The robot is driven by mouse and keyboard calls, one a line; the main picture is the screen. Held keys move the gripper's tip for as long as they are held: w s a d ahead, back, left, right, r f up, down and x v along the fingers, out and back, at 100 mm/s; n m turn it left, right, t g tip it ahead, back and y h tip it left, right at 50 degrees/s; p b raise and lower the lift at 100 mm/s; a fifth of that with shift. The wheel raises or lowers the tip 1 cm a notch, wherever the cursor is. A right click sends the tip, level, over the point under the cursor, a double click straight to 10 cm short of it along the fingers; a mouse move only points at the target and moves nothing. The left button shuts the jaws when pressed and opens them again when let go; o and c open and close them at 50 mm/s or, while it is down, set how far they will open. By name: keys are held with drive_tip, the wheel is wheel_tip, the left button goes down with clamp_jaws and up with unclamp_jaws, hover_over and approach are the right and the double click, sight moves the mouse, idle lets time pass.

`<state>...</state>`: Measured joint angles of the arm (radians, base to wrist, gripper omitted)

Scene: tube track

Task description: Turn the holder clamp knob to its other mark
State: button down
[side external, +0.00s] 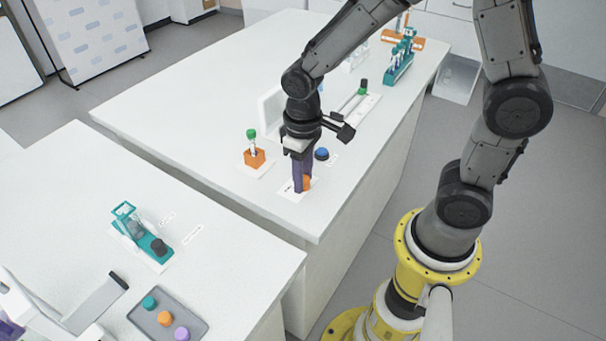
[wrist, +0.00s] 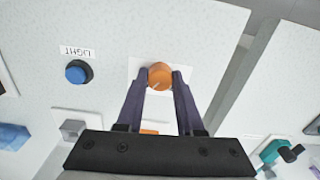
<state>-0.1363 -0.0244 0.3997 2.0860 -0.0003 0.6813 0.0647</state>
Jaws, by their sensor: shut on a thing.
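The orange knob (wrist: 160,74) stands on a small white plate (wrist: 136,70) on the white bench. A short pale line shows on the near side of its top in the wrist view; its marks cannot be made out. My gripper (wrist: 160,78) has its two dark purple fingers on either side of the knob, shut on it. In the side external view the fingers (side external: 302,185) point straight down and partly hide the knob (side external: 307,183). An orange holder block (side external: 254,157) with a green-capped tube stands to the left, apart from the gripper.
A blue button (side external: 321,154) sits close by the gripper; the wrist view shows its label, LIGHT (wrist: 77,52). A white panel (side external: 272,115) and a tube track (side external: 357,103) lie farther back. A gap separates this bench from the one with a teal clamp device (side external: 140,232) and tray (side external: 190,325).

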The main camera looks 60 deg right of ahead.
drive_tip(key=c, duration=0.5)
unclamp_jaws()
drive_tip(key=shift+c, duration=0.2)
drive_tip(key=shift+r, duration=0.1)
wheel_tip(320, 180, up, 14)
drive_tip(key=s+d+r+t, duration=0.3)
drive_tip(key=s+r, duration=0.2)
drive_tip(key=s, duration=0.2)
drive_tip(key=s+d+f+t, duration=0.1)
drive_tip(key=s+f+t, duration=0.1)
drive_tip(key=s+f, duration=0.2)
drive_tip(key=shift+s+m+t, duration=0.3)
drive_tip(key=shift+s+m, duration=0.1)
drive_tip(key=shift+s, duration=0.6)
